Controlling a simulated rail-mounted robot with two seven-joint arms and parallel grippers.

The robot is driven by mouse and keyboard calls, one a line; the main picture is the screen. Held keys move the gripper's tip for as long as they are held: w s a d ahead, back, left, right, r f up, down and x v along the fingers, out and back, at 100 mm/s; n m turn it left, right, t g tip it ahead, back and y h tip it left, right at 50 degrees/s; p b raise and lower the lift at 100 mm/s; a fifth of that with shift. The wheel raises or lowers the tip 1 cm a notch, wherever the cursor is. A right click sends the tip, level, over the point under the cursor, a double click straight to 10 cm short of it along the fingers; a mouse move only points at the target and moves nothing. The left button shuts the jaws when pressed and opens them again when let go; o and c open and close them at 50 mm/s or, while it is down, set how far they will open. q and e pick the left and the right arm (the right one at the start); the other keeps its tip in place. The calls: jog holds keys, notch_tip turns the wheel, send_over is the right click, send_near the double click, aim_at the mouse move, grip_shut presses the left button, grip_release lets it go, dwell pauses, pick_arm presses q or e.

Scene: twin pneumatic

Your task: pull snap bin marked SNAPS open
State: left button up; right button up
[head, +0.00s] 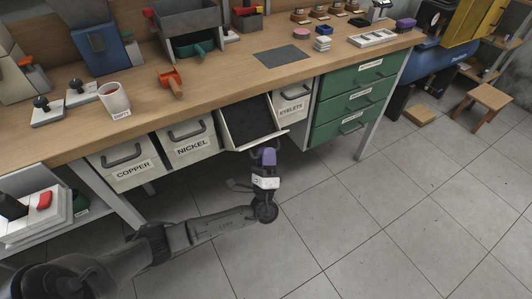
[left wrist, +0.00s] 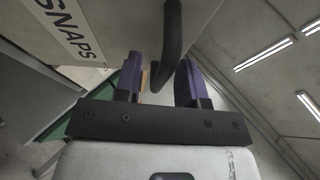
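The SNAPS bin (head: 262,141) stands pulled out from under the bench, between the NICKEL and EYELETS bins, with its dark inside showing from above. Its SNAPS label (left wrist: 68,24) reads in the left wrist view. My left gripper (head: 267,155), with purple fingers, is at the front of this bin, below its rim. In the left wrist view the bin's dark handle (left wrist: 172,40) passes between the fingers of my left gripper (left wrist: 160,75). A gap shows on the left side of the handle, so the fingers look open around it. My right gripper is not in view.
The COPPER bin (head: 126,163) and NICKEL bin (head: 190,142) are on the left, the EYELETS bin (head: 293,102) on the right. Green drawers (head: 352,103) stand further right by a bench leg. The wooden bench top (head: 225,85) overhangs them. The tiled floor in front is clear.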

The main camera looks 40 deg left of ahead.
pick_arm(q)
jog(key=p+v, duration=0.2)
jog(key=v, duration=1.1)
jog(key=shift+s+d+f, duration=0.15)
jog(key=shift+d+f, duration=0.05)
jog(key=shift+f, duration=0.05)
